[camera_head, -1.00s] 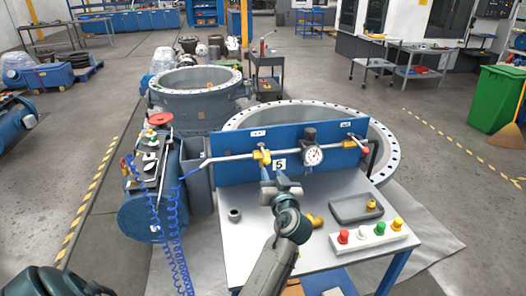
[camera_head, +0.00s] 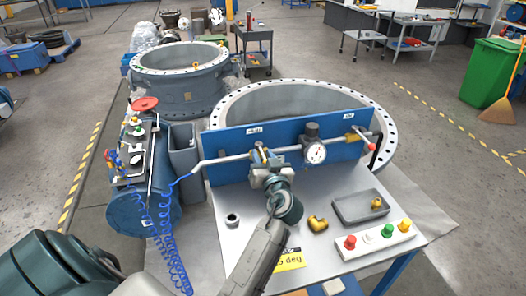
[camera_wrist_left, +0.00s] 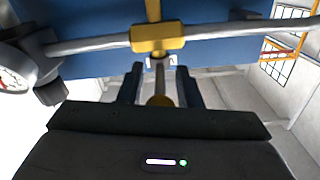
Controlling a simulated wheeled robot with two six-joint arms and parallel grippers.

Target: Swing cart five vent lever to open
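A blue panel (camera_head: 225,150) stands at the back of the cart's table and carries a grey pipe with a yellow valve (camera_head: 258,156) at left-centre. The valve also shows in the left wrist view (camera_wrist_left: 157,37), with a lever (camera_wrist_left: 160,80) pointing toward my gripper. My left gripper (camera_head: 264,165) is at this valve; in the wrist view its two fingers (camera_wrist_left: 160,88) stand on either side of the lever, with gaps showing. A second valve (camera_head: 352,138) with a red-tipped handle is at the panel's right. Small labels above both valves are unreadable. My right gripper does not show.
A pressure gauge (camera_head: 316,153) sits on the pipe right of my gripper. The table holds a grey tray (camera_head: 350,210), a brass elbow (camera_head: 317,224) and a button box (camera_head: 380,242). Blue coiled hoses (camera_head: 168,235) hang left. A large flanged ring (camera_head: 390,118) stands behind.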

